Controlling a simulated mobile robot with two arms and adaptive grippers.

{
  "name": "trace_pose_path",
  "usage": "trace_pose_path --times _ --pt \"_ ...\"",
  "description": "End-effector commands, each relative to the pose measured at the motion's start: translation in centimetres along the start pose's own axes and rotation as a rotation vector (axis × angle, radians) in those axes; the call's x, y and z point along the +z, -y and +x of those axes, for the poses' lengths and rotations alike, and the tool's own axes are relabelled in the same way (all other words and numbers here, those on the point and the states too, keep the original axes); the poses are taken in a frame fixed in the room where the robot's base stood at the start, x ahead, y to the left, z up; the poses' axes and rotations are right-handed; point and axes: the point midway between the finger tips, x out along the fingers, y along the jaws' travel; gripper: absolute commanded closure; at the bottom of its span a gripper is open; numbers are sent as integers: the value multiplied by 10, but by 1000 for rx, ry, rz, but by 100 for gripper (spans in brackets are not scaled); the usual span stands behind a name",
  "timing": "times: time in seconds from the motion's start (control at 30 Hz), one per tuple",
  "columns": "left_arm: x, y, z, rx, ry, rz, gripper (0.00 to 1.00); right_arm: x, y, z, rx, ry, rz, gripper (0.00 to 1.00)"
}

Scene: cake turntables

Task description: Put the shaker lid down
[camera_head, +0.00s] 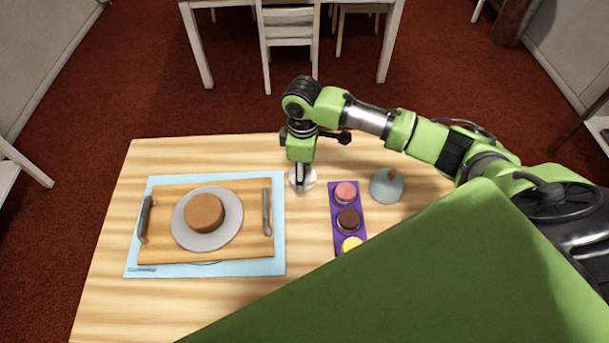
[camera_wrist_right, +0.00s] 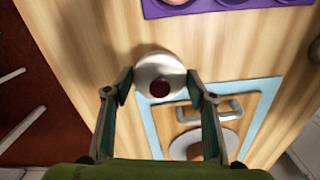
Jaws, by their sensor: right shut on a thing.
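The shaker lid is a round, whitish piece (camera_wrist_right: 147,71) with a dark red round centre, between the fingertips of my right gripper (camera_wrist_right: 161,84) in the right wrist view. The gripper is shut on it. In the head view the gripper (camera_head: 300,184) points down at the table's far side, with the pale round piece (camera_head: 309,179) partly hidden behind it. I cannot tell whether it touches the table or whether a shaker body is beneath it. My left gripper is not in view.
A purple tray (camera_head: 361,212) with several small coloured cups and a blue-grey dome (camera_head: 387,187) stand to the right. To the left, a blue mat (camera_head: 276,250) bears a wooden board (camera_head: 161,195) with a plate (camera_head: 226,236) and brown cake (camera_head: 204,213). Bare wood (camera_head: 305,240) lies between.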

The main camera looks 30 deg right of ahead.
Motion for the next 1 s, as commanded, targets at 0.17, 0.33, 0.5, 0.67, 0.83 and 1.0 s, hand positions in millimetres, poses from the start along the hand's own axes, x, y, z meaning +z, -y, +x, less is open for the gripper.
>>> trace_pose_path --times 0.17,0.33,0.5,0.67,0.83,1.0 --pt "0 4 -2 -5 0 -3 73 2 -9 12 0 1 1 60" --pt "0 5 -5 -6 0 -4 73 2 -10 36 -1 0 0 60" --pt "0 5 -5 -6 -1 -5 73 2 -10 43 2 0 -1 60" --pt "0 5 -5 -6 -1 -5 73 2 -10 43 1 0 -1 60" --pt "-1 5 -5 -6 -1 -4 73 1 -10 45 2 -1 0 38" --pt "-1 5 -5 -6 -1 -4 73 2 -10 45 1 -1 0 32"
